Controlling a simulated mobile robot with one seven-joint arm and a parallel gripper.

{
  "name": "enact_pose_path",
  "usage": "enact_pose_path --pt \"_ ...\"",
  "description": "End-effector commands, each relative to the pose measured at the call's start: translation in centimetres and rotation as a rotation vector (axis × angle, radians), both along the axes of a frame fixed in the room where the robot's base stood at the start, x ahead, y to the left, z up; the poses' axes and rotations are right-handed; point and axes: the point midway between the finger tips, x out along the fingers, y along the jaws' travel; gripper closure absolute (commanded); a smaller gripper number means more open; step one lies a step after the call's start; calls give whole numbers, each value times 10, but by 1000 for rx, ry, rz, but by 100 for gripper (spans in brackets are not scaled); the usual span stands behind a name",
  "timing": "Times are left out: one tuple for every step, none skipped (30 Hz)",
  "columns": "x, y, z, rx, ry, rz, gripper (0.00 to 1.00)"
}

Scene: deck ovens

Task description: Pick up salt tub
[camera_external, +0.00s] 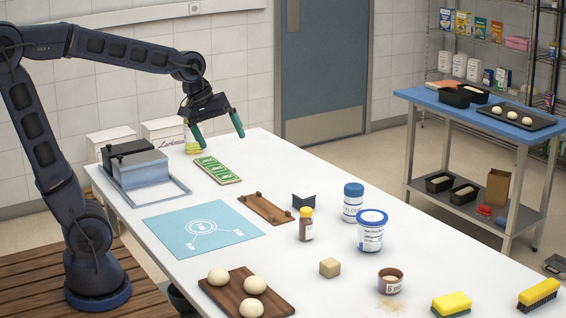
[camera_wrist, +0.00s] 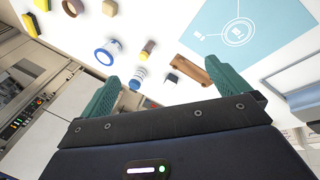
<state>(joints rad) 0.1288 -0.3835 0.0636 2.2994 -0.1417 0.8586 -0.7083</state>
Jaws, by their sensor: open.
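A white tub with a blue-rimmed lid (camera_external: 371,232), which I take for the salt tub, stands upright on the white table (camera_external: 330,262); its label is too small to read surely. It also shows in the wrist view as a blue-ringed white lid (camera_wrist: 107,52). My gripper (camera_external: 217,130) is open and empty above the table's far end, well away from the tub. In the wrist view the gripper's two green fingers (camera_wrist: 163,72) are spread apart, with the tub up and left of them.
A white blue-capped bottle (camera_external: 352,204) stands close behind the tub. A brown bottle (camera_external: 306,224), a beige cube (camera_external: 330,268) and a small brown bowl (camera_external: 390,281) are around it. Dough balls lie on a wooden board (camera_external: 268,309). The blue mat (camera_external: 180,228) is clear.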

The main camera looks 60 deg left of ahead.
Motion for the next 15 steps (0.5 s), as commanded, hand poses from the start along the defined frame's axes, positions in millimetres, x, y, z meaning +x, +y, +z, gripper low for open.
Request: enact_pose_path --pt "16 -6 -2 -29 16 48 0" --pt "25 -9 -3 -48 25 83 0" --pt "36 -13 -4 -73 37 130 0" --pt "45 -17 -5 -91 45 164 0" --pt "54 -20 -6 -109 55 198 0" --pt "66 -24 -9 -134 68 246 0" --pt "74 -28 -10 -152 76 281 0" --pt "83 -31 -12 -168 86 316 0" --pt "95 -37 -15 -192 99 363 0" --pt "103 -40 -17 -208 110 399 0" --pt "112 -44 -20 -224 120 433 0" --pt "124 -49 -24 -246 133 481 0" --pt "132 -54 -27 -262 142 517 0" --pt "141 -57 -30 -278 152 552 0" --pt "152 -62 -35 -297 167 601 0"
